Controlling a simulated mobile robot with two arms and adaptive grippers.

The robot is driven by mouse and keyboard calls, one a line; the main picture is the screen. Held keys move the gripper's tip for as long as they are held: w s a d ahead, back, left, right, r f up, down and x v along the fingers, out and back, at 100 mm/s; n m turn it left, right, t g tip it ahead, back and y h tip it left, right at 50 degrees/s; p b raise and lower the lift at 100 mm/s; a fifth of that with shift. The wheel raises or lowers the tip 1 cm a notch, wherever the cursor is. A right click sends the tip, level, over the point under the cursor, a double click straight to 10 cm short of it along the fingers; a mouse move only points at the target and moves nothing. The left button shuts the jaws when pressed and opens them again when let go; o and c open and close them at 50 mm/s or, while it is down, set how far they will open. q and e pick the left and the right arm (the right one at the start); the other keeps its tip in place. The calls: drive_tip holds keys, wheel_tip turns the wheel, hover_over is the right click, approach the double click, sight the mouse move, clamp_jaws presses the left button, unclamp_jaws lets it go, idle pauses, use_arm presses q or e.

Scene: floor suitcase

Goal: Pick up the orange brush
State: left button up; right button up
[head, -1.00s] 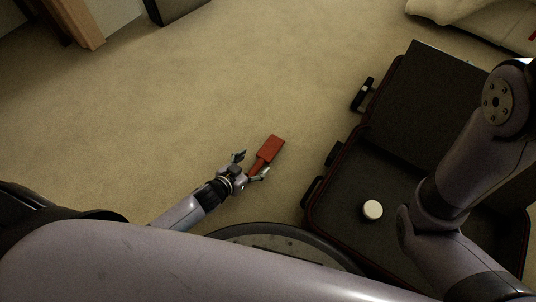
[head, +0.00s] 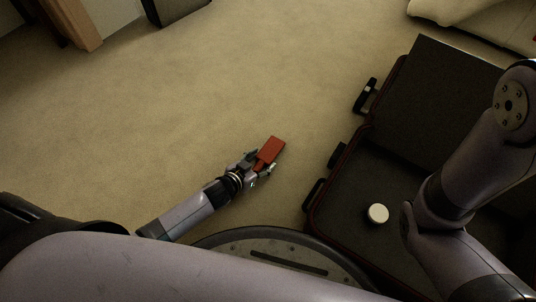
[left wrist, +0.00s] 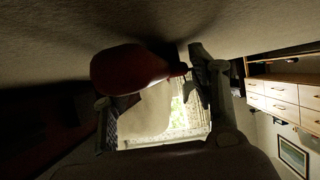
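The orange brush (head: 271,149) lies on the carpet left of the suitcase, its flat red-orange head pointing up and right. My left gripper (head: 261,164) is down at its handle end, with one finger on each side of the handle. The fingers look apart, not clearly pressed on it. In the left wrist view the rounded, dark red brush (left wrist: 130,69) shows large between the spread fingers and covers part of the left one. Much of the handle is hidden by the gripper. My right arm shows at the right, but its gripper is not in view.
An open dark suitcase (head: 358,172) lies on the floor at the right, with a round white-topped item (head: 378,213) inside. Its handle and latches stick out to the left. Carpet is clear left of and beyond the brush. Furniture (head: 70,22) stands at the far left.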

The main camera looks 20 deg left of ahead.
use_arm(q)
drive_tip(key=c, duration=0.8)
